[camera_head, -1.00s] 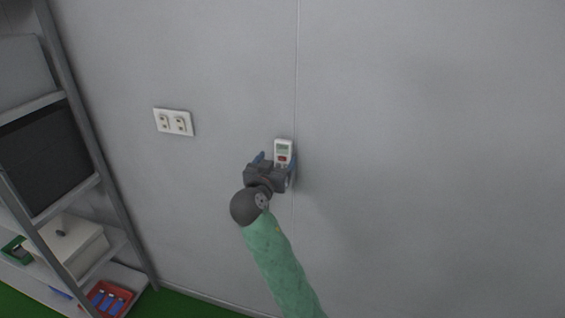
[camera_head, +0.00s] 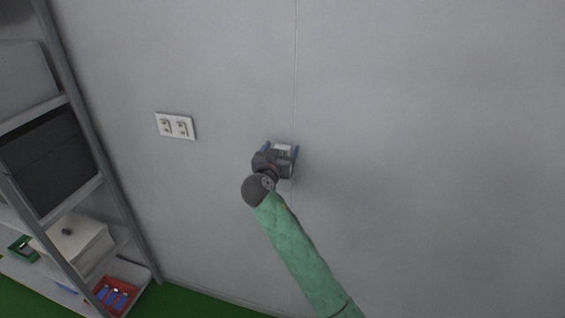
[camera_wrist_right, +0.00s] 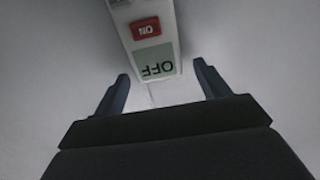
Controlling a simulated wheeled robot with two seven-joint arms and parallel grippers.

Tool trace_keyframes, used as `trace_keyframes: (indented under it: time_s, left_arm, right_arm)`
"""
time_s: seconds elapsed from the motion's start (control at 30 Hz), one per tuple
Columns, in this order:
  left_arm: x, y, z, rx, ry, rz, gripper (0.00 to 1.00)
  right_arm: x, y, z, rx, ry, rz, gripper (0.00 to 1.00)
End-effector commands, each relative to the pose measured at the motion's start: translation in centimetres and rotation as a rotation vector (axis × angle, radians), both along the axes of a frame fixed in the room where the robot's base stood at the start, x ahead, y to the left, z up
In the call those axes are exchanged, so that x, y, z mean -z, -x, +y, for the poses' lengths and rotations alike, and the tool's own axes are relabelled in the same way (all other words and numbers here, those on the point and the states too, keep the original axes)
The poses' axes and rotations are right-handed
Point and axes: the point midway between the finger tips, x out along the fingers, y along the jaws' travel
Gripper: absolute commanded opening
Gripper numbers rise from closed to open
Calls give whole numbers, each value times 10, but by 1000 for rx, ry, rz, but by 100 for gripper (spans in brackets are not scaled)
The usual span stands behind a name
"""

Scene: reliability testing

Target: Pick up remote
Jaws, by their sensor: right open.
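The white remote (camera_head: 283,148) is on the grey wall, mostly hidden behind my right gripper in the head view. In the right wrist view the remote (camera_wrist_right: 170,40) shows a red "ON" button and a display reading "OFF". My right gripper (camera_head: 281,149) is open, with one blue finger on each side of the remote. In the right wrist view the fingers of the gripper (camera_wrist_right: 160,85) stand apart, with gaps between them and the remote. I cannot tell how far the fingertips are from the wall. My left gripper is not in view.
A white double outlet plate (camera_head: 175,126) is on the wall left of the remote. A grey shelf rack (camera_head: 108,190) stands at the left, holding a dark bin (camera_head: 50,158), a white box and a red tray (camera_head: 118,296). The wall to the right is bare.

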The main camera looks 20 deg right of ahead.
Motion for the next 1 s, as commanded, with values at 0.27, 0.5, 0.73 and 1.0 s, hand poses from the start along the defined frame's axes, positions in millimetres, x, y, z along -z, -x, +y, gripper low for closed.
trace_keyframes:
  time_s: [0.27,0.5,0.73,1.0]
  left_arm:
    - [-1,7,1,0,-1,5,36]
    - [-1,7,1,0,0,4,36]
    - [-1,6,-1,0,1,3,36]
    - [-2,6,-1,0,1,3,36]
  right_arm:
    - [1,-4,-3,0,-1,-1,75]
    - [1,-4,-3,0,-1,-1,45]
    - [0,-4,-3,0,-1,-1,9]
    - [-2,-5,-4,0,-1,-1,9]
